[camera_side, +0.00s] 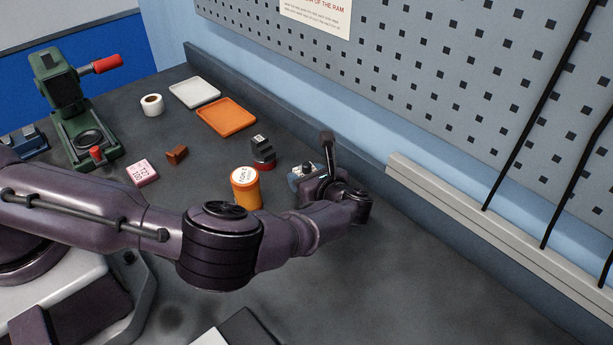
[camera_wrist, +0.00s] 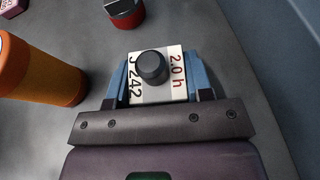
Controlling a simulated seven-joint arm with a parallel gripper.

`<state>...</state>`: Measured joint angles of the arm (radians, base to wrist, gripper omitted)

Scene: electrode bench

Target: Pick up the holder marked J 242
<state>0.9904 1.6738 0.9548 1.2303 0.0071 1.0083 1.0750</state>
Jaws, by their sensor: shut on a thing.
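The holder marked J 242 (camera_wrist: 136,88) shows in the wrist view as a pale block with "J 242" and "2.0 h" on its top and a dark round knob in the middle. My gripper (camera_wrist: 160,84) is shut on it, with a blue finger at each side of the block. In the side view my gripper (camera_side: 304,177) is at the bench near the back wall, and the holder is mostly hidden there. I cannot tell whether the holder touches the bench.
An orange jar (camera_side: 245,190) stands close to the left of my gripper. A dark block with a red base (camera_side: 262,153) is behind it. Orange tray (camera_side: 226,118), white tray (camera_side: 195,92), pink block (camera_side: 142,173) and green press (camera_side: 82,125) stand farther left. The bench at right is clear.

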